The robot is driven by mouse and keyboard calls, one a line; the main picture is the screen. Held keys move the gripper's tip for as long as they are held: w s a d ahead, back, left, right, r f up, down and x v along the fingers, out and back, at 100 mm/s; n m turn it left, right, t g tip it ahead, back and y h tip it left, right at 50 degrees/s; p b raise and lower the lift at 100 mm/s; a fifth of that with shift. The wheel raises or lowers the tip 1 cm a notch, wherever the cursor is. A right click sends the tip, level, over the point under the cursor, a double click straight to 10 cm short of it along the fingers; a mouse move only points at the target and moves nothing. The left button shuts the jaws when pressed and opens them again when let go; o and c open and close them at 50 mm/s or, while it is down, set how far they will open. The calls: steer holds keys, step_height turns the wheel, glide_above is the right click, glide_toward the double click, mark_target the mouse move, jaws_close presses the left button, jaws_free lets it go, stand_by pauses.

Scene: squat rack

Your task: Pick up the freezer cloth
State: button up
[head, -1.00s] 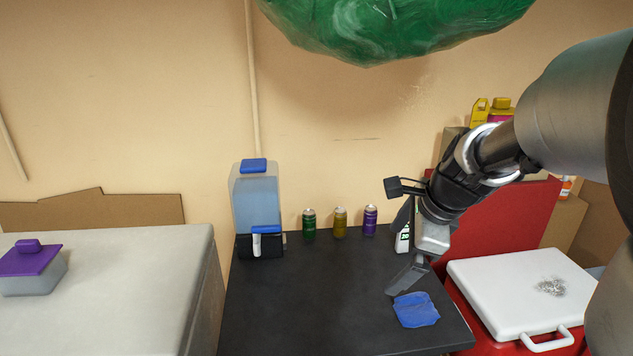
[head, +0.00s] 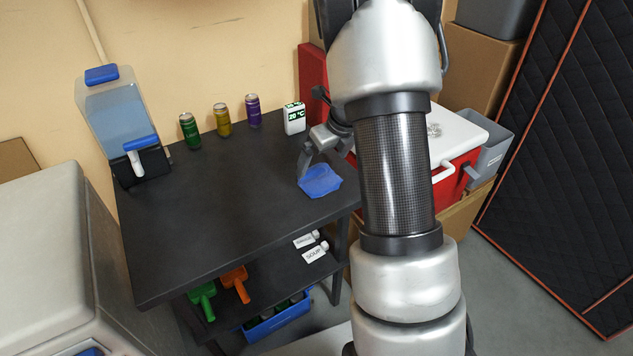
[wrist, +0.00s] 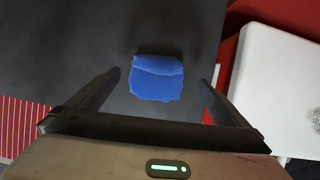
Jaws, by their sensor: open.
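The blue cloth (head: 320,180) lies flat on the dark table (head: 220,210), near its right edge, in the head view. It also shows in the wrist view (wrist: 156,78), with a fold line across its upper part. My gripper (head: 308,160) is just above and beside the cloth, partly hidden behind my arm in the head view. In the wrist view my gripper (wrist: 160,88) is open, with one finger to each side of the cloth and nothing held between them.
A red cooler with a white lid (head: 462,135) is close on the right. The table's middle is clear.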

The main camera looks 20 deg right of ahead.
mark_target(317, 170)
steer(key=b+x, duration=0.2)
steer(key=x, duration=0.4)
steer(key=shift+w+a+f, duration=0.15)
steer(key=shift+w+a, duration=0.05)
steer(key=shift+a, duration=0.05)
steer(key=c, duration=0.9)
step_height(317, 170, up, 10)
steer(key=p, duration=0.3)
steer(key=shift+p, duration=0.3)
